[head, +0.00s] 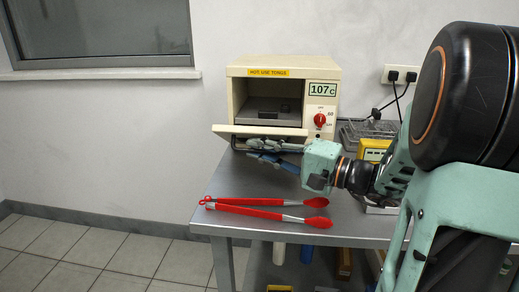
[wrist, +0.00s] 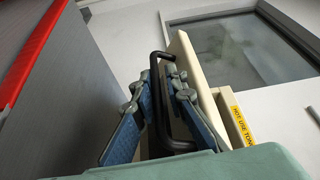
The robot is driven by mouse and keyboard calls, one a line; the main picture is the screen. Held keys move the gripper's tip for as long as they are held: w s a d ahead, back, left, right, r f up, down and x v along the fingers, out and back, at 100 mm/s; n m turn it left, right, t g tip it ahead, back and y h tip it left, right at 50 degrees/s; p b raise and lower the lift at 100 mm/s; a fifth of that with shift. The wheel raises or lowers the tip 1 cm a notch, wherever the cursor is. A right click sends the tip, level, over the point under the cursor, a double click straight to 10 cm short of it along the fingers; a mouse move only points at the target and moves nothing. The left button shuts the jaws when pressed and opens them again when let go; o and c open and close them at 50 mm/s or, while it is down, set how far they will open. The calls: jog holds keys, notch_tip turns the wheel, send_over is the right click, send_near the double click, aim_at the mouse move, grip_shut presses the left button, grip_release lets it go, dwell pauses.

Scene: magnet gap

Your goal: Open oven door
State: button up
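The cream oven (head: 244,86) stands at the back of the table, with a 107 c display and a red knob. Its door (head: 225,130) is swung down and open, nearly level, at the front; its cream panel also shows in the wrist view (wrist: 186,52). The black door handle (wrist: 155,75) sits between the two fingers of my gripper (wrist: 160,98). The fingers are spread, with gaps beside the bar; contact with the right finger is unclear. In the head view my gripper (head: 258,151) is just in front of the door, and the handle is mostly hidden.
Red tongs (head: 258,212) lie on the grey table (head: 225,187) near its front edge. A wire basket (head: 368,131) and a yellow box (head: 371,150) stand right of the oven. A dark rack (head: 268,115) is inside the oven. The wall socket (head: 401,75) holds plugs.

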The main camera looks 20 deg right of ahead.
jog(key=shift+d, duration=0.1)
jog(key=v, duration=1.2)
jog(key=shift+f, duration=0.1)
jog(key=shift+w+d+f+b+v, duration=0.1)
jog(key=shift+f+b+v, duration=0.45)
jog(key=shift+v, duration=1.45)
jog(key=shift+w+d+f+b+v, duration=0.1)
jog(key=shift+f+b+v, duration=0.4)
jog(key=shift+v, duration=1.55)
jog(key=shift+w+f+b+v, duration=0.1)
jog(key=shift+f+b+v, duration=0.4)
jog(key=shift+v, duration=1.5)
jog(key=shift+r, duration=0.2)
